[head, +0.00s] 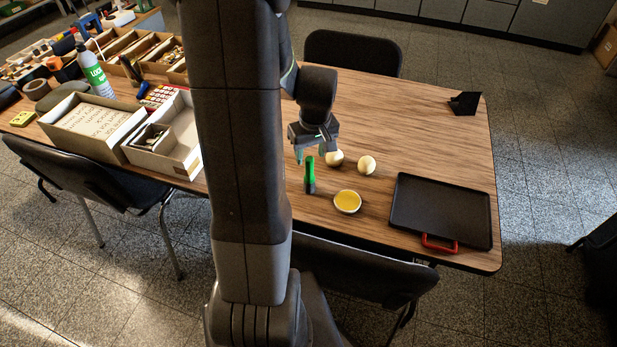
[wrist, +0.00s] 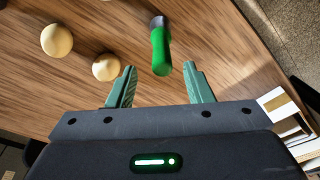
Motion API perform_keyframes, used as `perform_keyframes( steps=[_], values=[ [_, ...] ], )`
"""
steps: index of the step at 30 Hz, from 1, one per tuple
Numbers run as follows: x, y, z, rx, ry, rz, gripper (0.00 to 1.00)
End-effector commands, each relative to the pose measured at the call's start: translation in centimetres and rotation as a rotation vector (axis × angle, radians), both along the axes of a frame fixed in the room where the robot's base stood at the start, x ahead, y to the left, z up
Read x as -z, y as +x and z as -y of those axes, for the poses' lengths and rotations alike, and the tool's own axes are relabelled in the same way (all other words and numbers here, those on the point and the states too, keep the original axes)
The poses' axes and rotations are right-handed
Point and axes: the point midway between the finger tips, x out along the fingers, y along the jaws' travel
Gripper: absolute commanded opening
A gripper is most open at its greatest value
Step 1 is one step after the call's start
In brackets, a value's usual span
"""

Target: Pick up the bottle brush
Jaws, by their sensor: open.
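The green object, seemingly the bottle brush (head: 310,174), lies on the wooden table below my gripper (head: 314,152) in the head view. In the wrist view the brush (wrist: 161,48) shows a green length with a dark grey end pointing away. My gripper (wrist: 160,86) has two green fingers, spread apart and empty. The near green end of the brush lies ahead of and roughly between the fingertips in the wrist view. The height of the fingers above the table is hard to tell.
Two pale round balls (head: 366,165) (wrist: 57,40) lie close by the brush. A small yellow-filled dish (head: 347,201) and a black tray (head: 441,211) with a red handle are to the right. Open boxes (head: 95,124) fill the left. Bare table (head: 420,120) lies behind.

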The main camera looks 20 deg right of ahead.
Motion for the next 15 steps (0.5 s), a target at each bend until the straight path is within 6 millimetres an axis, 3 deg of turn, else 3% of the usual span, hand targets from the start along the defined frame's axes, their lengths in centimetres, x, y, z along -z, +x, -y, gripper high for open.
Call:
perform_keyframes(
  steps=[7, 15],
  values=[
    [1.5, 0.1, -0.1, -0.001, 0.001, -0.002, 0.47],
    [5.0, 0.4, -0.3, 0.0, 0.002, -0.003, 0.47]
  ],
)
